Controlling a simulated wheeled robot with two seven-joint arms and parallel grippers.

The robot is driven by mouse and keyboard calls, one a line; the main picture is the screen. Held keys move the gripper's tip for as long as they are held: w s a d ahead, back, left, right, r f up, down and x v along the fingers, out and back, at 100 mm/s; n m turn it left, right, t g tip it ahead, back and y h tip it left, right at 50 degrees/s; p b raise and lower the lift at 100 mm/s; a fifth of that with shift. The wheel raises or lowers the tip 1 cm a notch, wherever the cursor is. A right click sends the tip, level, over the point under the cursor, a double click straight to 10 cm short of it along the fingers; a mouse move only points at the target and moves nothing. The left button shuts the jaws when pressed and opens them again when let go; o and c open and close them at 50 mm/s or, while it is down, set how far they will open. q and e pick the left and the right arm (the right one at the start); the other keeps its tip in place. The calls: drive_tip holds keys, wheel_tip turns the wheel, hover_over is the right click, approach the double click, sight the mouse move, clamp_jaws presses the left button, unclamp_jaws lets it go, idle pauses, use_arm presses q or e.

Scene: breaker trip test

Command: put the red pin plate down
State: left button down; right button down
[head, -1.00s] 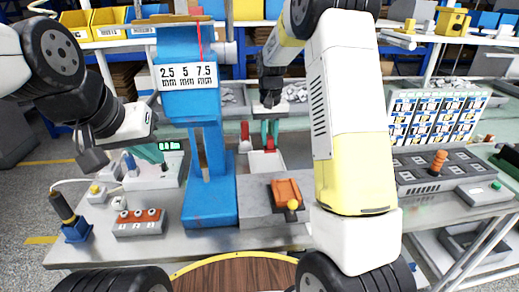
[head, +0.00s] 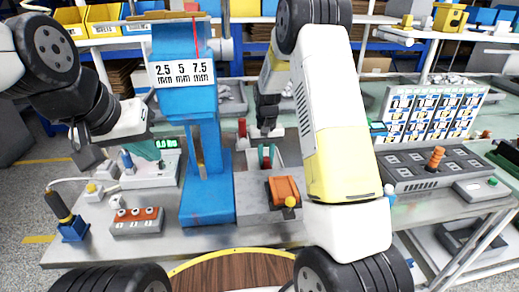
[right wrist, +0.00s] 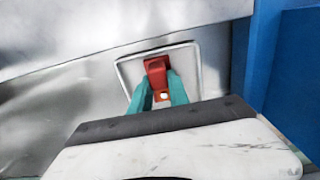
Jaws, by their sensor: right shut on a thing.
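The red pin plate (right wrist: 157,72) is between the teal fingertips of my right gripper (right wrist: 158,90) in the right wrist view. That gripper is shut on it, above or within a white-rimmed square (right wrist: 187,62) on the metal surface. I cannot tell whether the plate touches the surface. In the head view my right gripper (head: 266,157) is low over the bench, right of the blue stand (head: 207,190), and mostly hides the plate.
The blue stand with its 2.5/5/7.5 mm label rises close to my right gripper's left. An orange block (head: 284,190) with a yellow knob sits just nearer. A grey panel (head: 432,170) is at right.

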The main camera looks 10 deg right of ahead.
drive_tip(key=shift+f, duration=0.15)
drive_tip(key=c, duration=1.3)
unclamp_jaws()
drive_tip(key=shift+o, duration=0.2)
drive_tip(key=s+d+r+t+y, duration=0.1)
drive_tip(key=s+r, duration=0.2)
drive_tip(key=r, duration=0.7)
drive_tip(key=s+r+t, duration=0.1)
drive_tip(key=s+r, duration=0.3)
drive_tip(key=r, duration=0.6)
drive_tip(key=s+r+t, duration=0.2)
drive_tip(key=s+r, duration=0.1)
drive_tip(key=s, duration=0.8)
drive_tip(key=s+r+t+y, duration=0.1)
drive_tip(key=s+r+t, duration=0.1)
drive_tip(key=s, duration=0.9)
drive_tip(key=shift+s+r+n, duration=0.15)
drive_tip(key=shift+r+n, duration=0.15)
drive_tip(key=shift+r, duration=0.25)
